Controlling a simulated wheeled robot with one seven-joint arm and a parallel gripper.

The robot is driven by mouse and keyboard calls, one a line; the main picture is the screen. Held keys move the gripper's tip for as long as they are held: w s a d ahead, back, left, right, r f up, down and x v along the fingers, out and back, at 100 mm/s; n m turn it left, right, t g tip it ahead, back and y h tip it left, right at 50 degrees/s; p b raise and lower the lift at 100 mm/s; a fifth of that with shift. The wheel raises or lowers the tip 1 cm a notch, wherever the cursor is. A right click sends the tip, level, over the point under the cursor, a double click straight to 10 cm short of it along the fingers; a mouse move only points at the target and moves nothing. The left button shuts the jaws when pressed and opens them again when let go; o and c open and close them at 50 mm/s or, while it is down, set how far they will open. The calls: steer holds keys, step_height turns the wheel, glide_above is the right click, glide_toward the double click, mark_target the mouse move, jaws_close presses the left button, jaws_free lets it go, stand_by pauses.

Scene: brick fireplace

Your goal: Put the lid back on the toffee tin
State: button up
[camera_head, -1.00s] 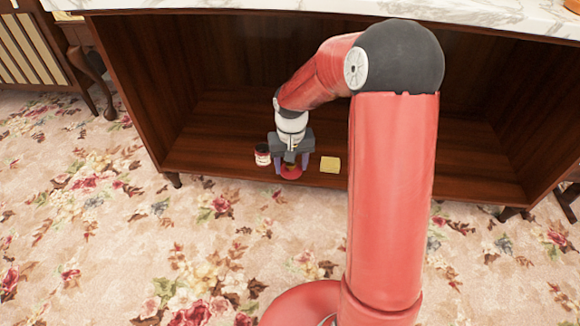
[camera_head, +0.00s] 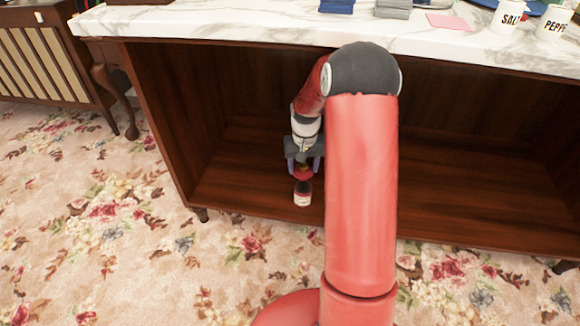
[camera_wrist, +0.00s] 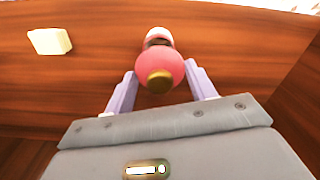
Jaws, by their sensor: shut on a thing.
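My gripper (camera_head: 303,170) is inside the wooden cabinet, its two pale purple fingers closed on the red round lid (camera_head: 303,173). In the wrist view the lid (camera_wrist: 160,64) sits between the fingers (camera_wrist: 160,72), its brass-coloured knob facing the camera. The toffee tin (camera_head: 302,198), small and dark with a pale label, stands upright on the cabinet floor, just in front of and below the lid. In the wrist view the lid covers part of the tin (camera_wrist: 158,34), whose pale far side shows beyond it. I cannot tell whether lid and tin touch.
A pale yellow block (camera_wrist: 50,41) lies on the cabinet floor beside the tin; my arm hides it in the head view. The cabinet's left wall (camera_head: 160,130) and marble top (camera_head: 220,28) bound the space. The floor to the right is clear.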

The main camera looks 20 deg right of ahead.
steer(key=shift+w+d, duration=0.1)
steer(key=shift+d, duration=0.1)
steer(key=shift+w+d+f+b, duration=0.1)
steer(key=shift+d+f+b, duration=0.05)
steer(key=shift+f+b, duration=0.65)
step_height(320, 180, down, 3)
steer(key=shift+r+b, duration=0.1)
steer(key=shift+b, duration=0.7)
steer(key=shift+f+b, duration=0.35)
steer(key=shift+f, duration=0.7)
steer(key=shift+f, duration=0.15)
stand_by(0.4)
steer(key=o, duration=1)
steer(key=shift+o, duration=0.7)
